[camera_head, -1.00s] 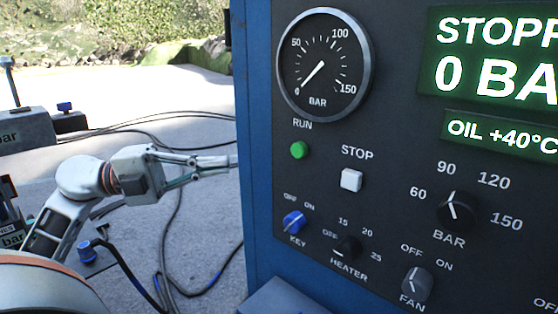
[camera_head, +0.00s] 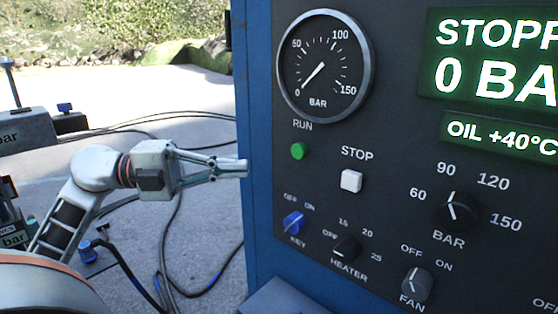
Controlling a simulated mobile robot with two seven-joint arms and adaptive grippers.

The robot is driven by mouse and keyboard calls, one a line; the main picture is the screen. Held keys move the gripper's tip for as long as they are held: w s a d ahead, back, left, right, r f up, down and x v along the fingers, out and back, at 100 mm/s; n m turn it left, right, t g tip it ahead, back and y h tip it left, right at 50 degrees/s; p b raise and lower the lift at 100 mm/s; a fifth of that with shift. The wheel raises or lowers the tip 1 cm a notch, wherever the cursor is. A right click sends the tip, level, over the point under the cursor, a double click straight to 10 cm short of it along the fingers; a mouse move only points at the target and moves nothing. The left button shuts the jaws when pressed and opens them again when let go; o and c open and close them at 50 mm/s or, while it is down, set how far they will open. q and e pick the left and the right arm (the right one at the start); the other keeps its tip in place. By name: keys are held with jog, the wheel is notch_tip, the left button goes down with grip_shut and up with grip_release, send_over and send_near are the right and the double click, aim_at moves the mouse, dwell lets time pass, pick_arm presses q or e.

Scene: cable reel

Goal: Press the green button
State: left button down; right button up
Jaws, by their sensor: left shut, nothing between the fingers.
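The green button (camera_head: 299,151) sits on the dark front panel (camera_head: 390,120) under the label RUN, below the pressure gauge. My left gripper (camera_head: 244,168) is shut and empty. In the picture its tip lies to the left of the green button and a little lower, overlapping the blue side edge of the cabinet. The tip appears apart from the button; the depth gap is hard to tell. My right gripper is out of view.
A white STOP button (camera_head: 351,181) is right of and below the green one. A blue KEY switch (camera_head: 293,222), a HEATER knob (camera_head: 346,248) and a FAN knob (camera_head: 416,283) sit lower. The display reads STOPP, cut off, and 0 BA. Cables (camera_head: 172,245) lie on the ground.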

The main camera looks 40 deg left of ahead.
aim_at(299, 151)
pick_arm(q)
jog(key=w+d, duration=0.4)
jog(key=w, duration=0.3)
jog(key=shift+w+d, duration=0.25)
jog(key=shift+w, duration=0.05)
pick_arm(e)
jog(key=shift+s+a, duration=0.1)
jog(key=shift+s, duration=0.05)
